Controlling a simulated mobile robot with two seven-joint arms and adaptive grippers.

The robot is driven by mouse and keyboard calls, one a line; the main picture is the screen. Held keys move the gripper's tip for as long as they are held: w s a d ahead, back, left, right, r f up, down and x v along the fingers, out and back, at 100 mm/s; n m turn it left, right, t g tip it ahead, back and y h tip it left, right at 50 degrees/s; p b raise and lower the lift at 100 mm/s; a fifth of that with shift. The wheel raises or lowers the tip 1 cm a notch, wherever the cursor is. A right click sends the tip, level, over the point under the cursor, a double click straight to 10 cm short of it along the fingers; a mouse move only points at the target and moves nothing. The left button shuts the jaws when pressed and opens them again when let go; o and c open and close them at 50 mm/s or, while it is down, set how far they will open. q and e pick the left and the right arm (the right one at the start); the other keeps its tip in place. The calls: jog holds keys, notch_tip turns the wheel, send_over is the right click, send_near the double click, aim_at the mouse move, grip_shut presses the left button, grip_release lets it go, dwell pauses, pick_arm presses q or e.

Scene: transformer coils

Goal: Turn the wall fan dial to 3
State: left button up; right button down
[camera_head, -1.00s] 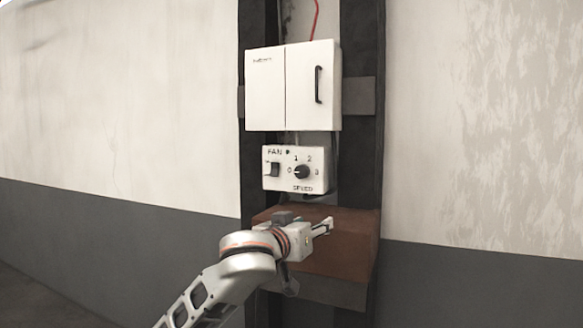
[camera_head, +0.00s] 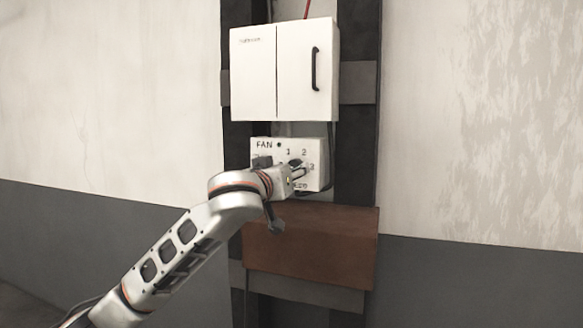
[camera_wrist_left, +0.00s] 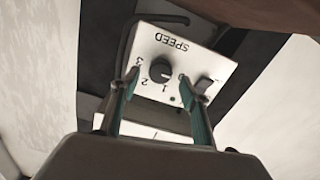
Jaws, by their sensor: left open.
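The white fan control box (camera_head: 316,152) is mounted between dark posts, with the label FAN and printed numbers. In the left wrist view it appears upside down, with the word SPEED and the round black dial (camera_wrist_left: 160,70). The dial's pointer is too small to read surely there. My left gripper (camera_head: 300,173) is at the front of the box and hides most of the dial in the head view. In the wrist view its two fingers are open, one on each side of the dial; I cannot tell whether they touch it. My right gripper is not in view.
A dark rocker switch (camera_wrist_left: 204,86) sits on the box beside the dial. A white cabinet (camera_head: 285,70) with a black handle hangs above. A brown block (camera_head: 320,250) juts out below. Bare wall lies on both sides.

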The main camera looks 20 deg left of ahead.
pick_arm(q)
jog(key=shift+w, duration=1.4)
jog(key=c, duration=1.1)
